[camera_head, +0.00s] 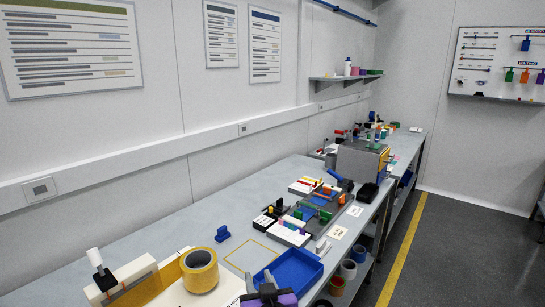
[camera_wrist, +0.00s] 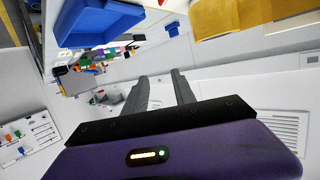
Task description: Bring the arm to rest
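My gripper (camera_head: 263,280) shows at the bottom edge of the head view, with its purple body partly cut off. It is in front of the near edge of the blue tray (camera_head: 291,272). In the wrist view the two grey fingers (camera_wrist: 161,82) stand apart with nothing between them, so the gripper is open and empty. Most of my arm is out of view. The wrist view is tilted, with the blue tray (camera_wrist: 98,20) at its upper left.
A yellow tape roll (camera_head: 200,270) stands at the bench's near left. A small blue piece (camera_head: 222,233) sits on the grey bench (camera_head: 150,262). Fixtures and coloured parts (camera_head: 320,205) crowd the middle. The floor (camera_head: 455,250) at right is clear.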

